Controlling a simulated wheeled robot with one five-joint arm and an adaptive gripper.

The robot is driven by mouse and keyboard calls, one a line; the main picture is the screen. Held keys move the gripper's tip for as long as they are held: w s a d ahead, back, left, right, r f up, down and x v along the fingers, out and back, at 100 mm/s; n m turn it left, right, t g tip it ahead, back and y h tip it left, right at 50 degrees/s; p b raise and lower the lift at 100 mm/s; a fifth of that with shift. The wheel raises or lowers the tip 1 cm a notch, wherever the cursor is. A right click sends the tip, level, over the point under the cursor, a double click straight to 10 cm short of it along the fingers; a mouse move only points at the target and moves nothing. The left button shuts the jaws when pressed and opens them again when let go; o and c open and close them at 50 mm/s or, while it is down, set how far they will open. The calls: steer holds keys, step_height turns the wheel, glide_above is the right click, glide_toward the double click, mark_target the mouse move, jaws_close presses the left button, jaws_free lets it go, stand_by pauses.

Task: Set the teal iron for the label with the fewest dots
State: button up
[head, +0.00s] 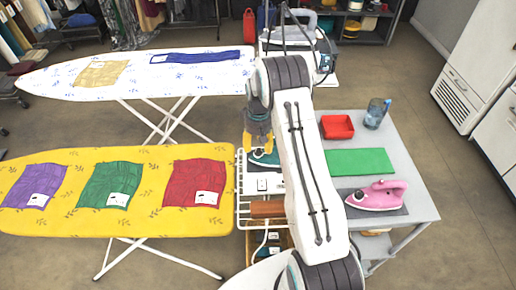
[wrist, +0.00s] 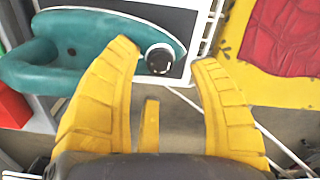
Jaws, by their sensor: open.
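The teal iron (wrist: 85,65) lies in the wrist view on a dark pad with a pale rim; its black dial (wrist: 160,59) with a white mark is on the right. My gripper (wrist: 166,54) is open, its yellow fingertips on either side of the dial, apparently not touching it. In the head view the teal iron (head: 264,159) is partly hidden by my arm and gripper (head: 260,145). Purple (head: 30,184), green (head: 108,181) and red (head: 193,181) garments with white labels lie on the yellow ironing board (head: 140,224). The label dots are too small to count.
A white ironing board (head: 140,90) behind holds tan and blue garments. Open floor lies beyond.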

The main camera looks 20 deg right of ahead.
mark_target(258, 151)
steer(key=shift+f, duration=1.45)
steer(key=shift+c, duration=0.4)
jaws_close()
